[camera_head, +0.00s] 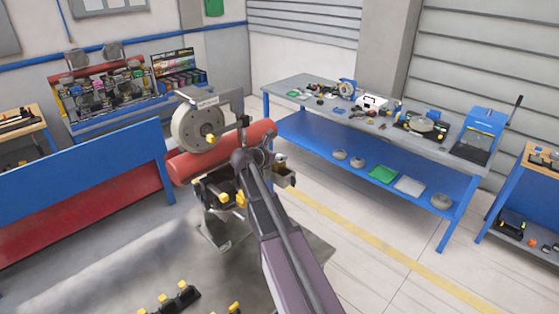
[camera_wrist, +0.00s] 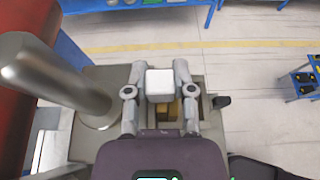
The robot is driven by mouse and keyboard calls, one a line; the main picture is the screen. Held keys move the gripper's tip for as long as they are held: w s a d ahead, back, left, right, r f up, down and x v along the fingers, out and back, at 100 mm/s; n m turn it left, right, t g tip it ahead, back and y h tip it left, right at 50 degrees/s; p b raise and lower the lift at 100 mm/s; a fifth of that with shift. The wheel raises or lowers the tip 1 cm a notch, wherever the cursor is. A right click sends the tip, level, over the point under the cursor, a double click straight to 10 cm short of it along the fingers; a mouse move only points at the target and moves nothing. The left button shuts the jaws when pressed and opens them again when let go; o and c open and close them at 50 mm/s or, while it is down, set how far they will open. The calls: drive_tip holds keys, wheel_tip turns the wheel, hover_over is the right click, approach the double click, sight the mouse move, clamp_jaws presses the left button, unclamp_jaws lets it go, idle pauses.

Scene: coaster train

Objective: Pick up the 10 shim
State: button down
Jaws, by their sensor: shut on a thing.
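My gripper (camera_wrist: 160,74) shows in the wrist view with its two fingers on either side of a pale, white-grey block (camera_wrist: 160,88). It is shut on this block. I cannot read any marking on it, so I cannot tell whether it is the 10 shim. Yellow-tan pieces (camera_wrist: 167,111) show below and behind the block, in a grey open holder (camera_wrist: 204,118). I cannot tell whether the block is clear of the holder. In the head view my arm covers most of the gripper, and a small tan holder (camera_head: 284,178) shows just right of it.
A red cylinder (camera_head: 196,160) and a grey round-faced machine part (camera_head: 200,127) stand close to my arm in the head view. A thick grey post (camera_wrist: 55,75) rises left of the gripper. A blue workbench (camera_head: 350,152) stands at the back right, with open floor before it.

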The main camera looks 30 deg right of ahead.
drive_tip(key=shift+r, duration=0.1)
wheel_tip(320, 180, up, 7)
drive_tip(key=p, duration=0.7)
drive_tip(key=s+a, duration=0.3)
drive_tip(key=a, duration=0.5)
drive_tip(key=s+a, duration=0.3)
drive_tip(key=a, duration=0.6)
drive_tip(key=shift+f, duration=0.2)
drive_tip(key=shift+s, duration=0.15)
